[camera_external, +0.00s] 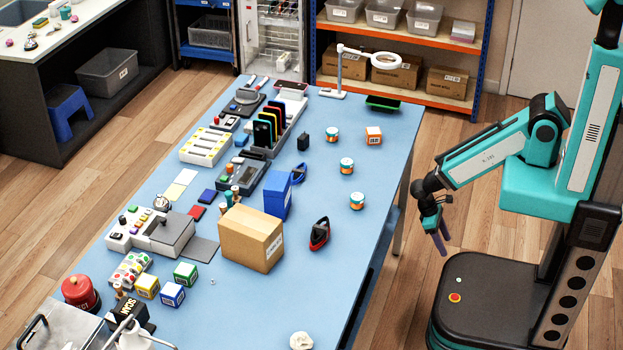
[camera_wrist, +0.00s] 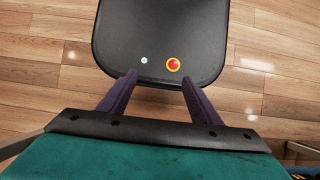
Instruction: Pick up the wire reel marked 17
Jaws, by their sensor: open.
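Three small teal-and-orange reels with pale labels stand apart on the right part of the blue table: a far one (camera_external: 331,135), a middle one (camera_external: 346,166) and a near one (camera_external: 357,201). Their numbers are too small to read, so I cannot tell which is marked 17. My gripper (camera_external: 441,240) hangs off the table's right side, near my base and away from the reels. In the wrist view my gripper (camera_wrist: 158,80) is open with nothing between its purple fingers. No reel shows in that view.
A magnifier lamp (camera_external: 386,61) and a black-green tray (camera_external: 383,103) are at the far end. A cardboard box (camera_external: 251,238), a blue box (camera_external: 278,194) and a red-black tool (camera_external: 319,233) lie left of the reels.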

